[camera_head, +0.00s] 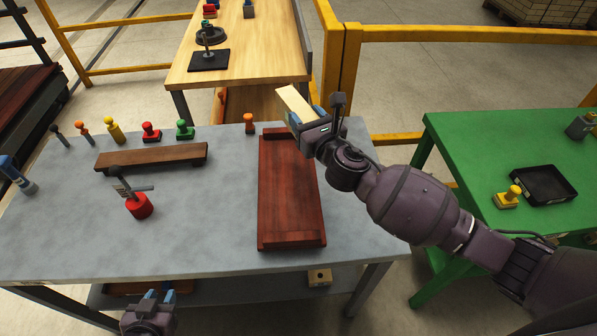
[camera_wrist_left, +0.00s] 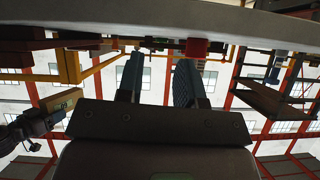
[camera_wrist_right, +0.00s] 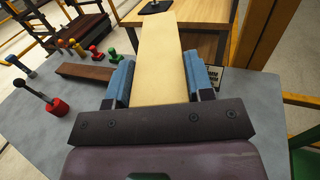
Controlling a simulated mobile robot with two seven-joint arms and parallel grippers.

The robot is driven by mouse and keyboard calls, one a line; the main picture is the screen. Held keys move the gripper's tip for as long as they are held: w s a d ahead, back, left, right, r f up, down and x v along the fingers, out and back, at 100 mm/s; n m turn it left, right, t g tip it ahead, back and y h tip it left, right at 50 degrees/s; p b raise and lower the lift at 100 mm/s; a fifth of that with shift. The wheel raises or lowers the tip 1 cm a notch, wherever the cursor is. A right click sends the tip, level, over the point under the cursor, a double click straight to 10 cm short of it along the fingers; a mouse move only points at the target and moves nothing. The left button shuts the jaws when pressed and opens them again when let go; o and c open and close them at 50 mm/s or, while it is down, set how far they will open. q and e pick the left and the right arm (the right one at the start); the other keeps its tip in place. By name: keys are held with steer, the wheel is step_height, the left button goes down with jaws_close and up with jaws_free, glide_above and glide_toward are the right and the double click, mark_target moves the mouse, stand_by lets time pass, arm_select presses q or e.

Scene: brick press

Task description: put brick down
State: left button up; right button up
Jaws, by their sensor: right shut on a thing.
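A pale yellow brick (camera_head: 295,102) is held in my right gripper (camera_head: 303,116), above the far end of the grey table and the dark red wooden board. In the right wrist view the brick (camera_wrist_right: 160,62) lies between the two blue fingers (camera_wrist_right: 156,84) and extends forward. My left gripper (camera_head: 152,298) is low in front of the table's near edge. In the left wrist view its fingers (camera_wrist_left: 160,80) are apart with nothing between them.
The grey table (camera_head: 215,215) bears a red-brown board (camera_head: 289,195), a brown plank (camera_head: 152,156), a red-based tool (camera_head: 139,205) and several coloured stampers along its back. A wooden table (camera_head: 240,65) stands behind, a green table (camera_head: 470,150) at right. Yellow rails run between.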

steer(key=shift+f+b, duration=2.65)
steer(key=shift+f, duration=4.25)
step_height(320, 180, down, 3)
steer(key=shift+f+b, duration=0.1)
steer(key=shift+b, duration=0.9)
steer(key=shift+f, duration=0.25)
steer(key=shift+r, duration=0.1)
